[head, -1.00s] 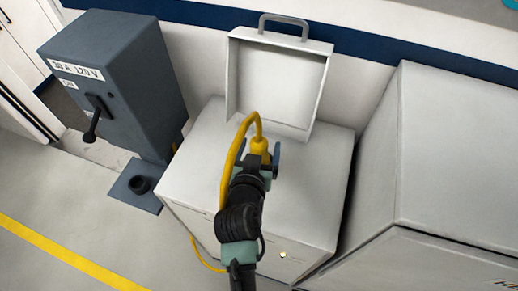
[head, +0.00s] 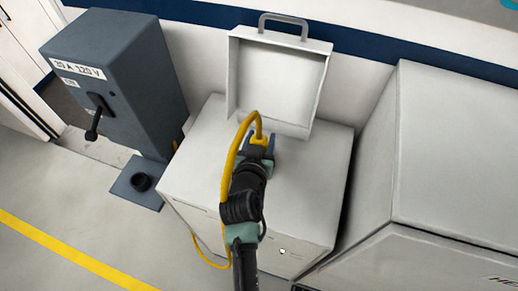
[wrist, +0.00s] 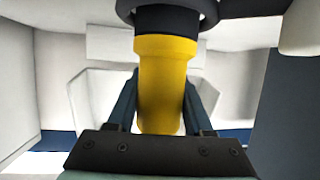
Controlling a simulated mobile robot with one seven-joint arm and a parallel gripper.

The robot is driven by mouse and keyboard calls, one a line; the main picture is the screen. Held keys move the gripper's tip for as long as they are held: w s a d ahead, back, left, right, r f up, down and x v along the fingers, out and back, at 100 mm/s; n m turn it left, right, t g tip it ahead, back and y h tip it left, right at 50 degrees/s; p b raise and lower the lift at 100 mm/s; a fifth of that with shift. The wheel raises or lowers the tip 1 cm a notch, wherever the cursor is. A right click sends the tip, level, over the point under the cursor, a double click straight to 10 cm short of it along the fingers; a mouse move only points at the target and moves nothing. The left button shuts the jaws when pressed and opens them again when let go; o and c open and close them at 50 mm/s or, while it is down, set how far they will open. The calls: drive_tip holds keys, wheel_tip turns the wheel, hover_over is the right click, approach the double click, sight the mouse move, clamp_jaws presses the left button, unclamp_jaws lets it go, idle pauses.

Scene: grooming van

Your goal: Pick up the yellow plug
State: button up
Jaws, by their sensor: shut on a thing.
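The yellow plug (head: 260,141) is above the white cabinet top, in front of the raised lid, with its yellow cable arching up and over to the left. In the wrist view the plug (wrist: 163,85) is a yellow cylinder with a dark collar at its upper end. My gripper (head: 260,147) is shut on the plug; its two blue-grey fingers (wrist: 160,106) stand on either side of the yellow body. My arm hides part of the plug and the cabinet top in the head view. I cannot tell whether the plug touches the cabinet top.
The white cabinet (head: 310,170) has an open lid (head: 280,80) with a handle at its back. A large white cabinet (head: 455,150) stands close at right.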

clamp_jaws()
drive_tip(key=shift+r, duration=0.15)
wheel_tip(320, 180, up, 14)
drive_tip(key=p, duration=0.2)
idle(0.4)
